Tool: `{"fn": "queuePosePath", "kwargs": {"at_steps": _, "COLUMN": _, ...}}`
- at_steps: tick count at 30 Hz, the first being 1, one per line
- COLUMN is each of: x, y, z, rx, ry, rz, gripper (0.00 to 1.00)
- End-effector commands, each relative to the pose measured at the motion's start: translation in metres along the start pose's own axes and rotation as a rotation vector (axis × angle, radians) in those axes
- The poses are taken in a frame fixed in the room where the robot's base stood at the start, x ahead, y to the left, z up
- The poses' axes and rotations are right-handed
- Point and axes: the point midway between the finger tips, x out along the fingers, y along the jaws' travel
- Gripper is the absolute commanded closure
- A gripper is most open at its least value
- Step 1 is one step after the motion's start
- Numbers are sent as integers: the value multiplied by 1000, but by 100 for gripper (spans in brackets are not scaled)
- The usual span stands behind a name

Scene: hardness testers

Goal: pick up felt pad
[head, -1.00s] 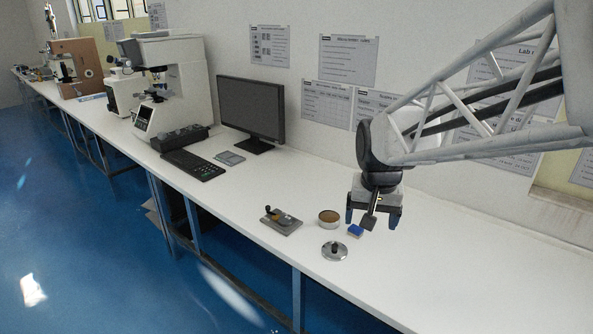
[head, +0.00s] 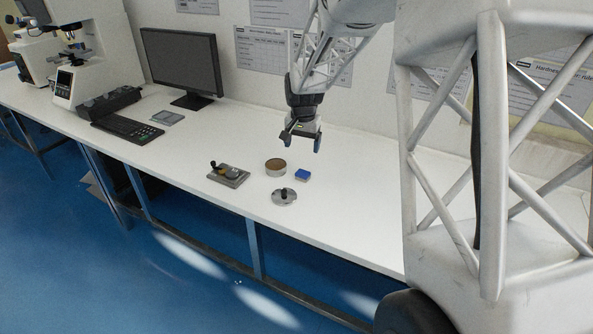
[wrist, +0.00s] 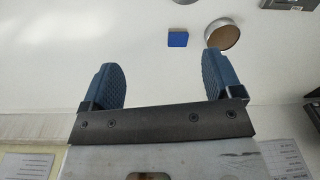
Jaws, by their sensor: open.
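Two small items could be the felt pad; I cannot tell which. One is a small blue block (head: 302,175) with a yellowish lower side. The other is a low round metal-rimmed piece with a brown top (head: 275,166), left of the block. Both lie apart on the white bench. My gripper (head: 301,141) is open and empty, above the bench and farther back towards the wall than both. In the wrist view, the blue block (wrist: 178,39) shows beyond the gap between my blue fingers (wrist: 166,52); the round piece (wrist: 222,36) shows beside the right fingertip, partly covered by it.
A round metal disc with a dark knob (head: 284,196) lies in front of the block. A grey plate with small parts (head: 228,175) lies left. A monitor (head: 184,62), keyboard (head: 128,128) and testers (head: 85,45) stand farther left. The bench (head: 335,205) is clear to the right.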

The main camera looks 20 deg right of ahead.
Motion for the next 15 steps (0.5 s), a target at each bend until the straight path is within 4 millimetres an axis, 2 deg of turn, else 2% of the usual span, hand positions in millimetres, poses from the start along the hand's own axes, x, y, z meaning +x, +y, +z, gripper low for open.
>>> {"fn": "queuePosePath", "kwargs": {"at_steps": 1, "x": 13, "y": -3, "z": -11, "rx": 16, "ry": -7, "rz": 4, "gripper": 15}}
{"fn": "queuePosePath", "kwargs": {"at_steps": 6, "x": 49, "y": -12, "z": -44, "rx": 73, "ry": -20, "rz": 12, "gripper": 15}}
{"fn": "queuePosePath", "kwargs": {"at_steps": 15, "x": 115, "y": -24, "z": -93, "rx": 166, "ry": -43, "rz": 27, "gripper": 15}}
